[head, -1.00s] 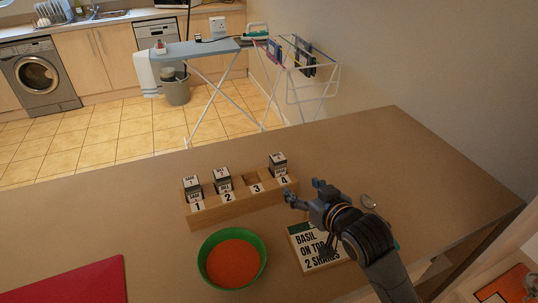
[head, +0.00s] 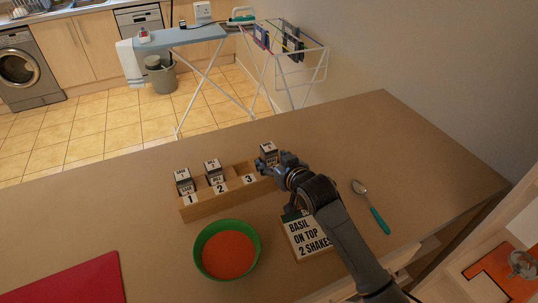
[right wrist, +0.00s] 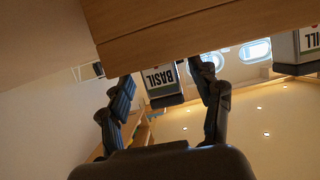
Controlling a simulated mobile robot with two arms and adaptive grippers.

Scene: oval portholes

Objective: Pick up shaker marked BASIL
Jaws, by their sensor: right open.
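The shaker marked BASIL (right wrist: 160,80) shows its white label between the two fingers of my right gripper (right wrist: 163,82) in the right wrist view. In the head view this shaker (head: 268,152) stands at the right end of the wooden rack (head: 214,205), past the slot marked 3. My right gripper (head: 273,165) is open around it; I cannot tell whether the fingers touch it. The gripper hides the rack's right end. My left gripper is not in view.
Shakers stand in slots 1 (head: 184,181) and 2 (head: 214,172); slot 3 is empty. In front are a green bowl (head: 199,259) with orange contents, a sign (head: 305,238) reading BASIL ON TOP 2 SHAKES, a spoon (head: 377,217) and a red mat (head: 75,285).

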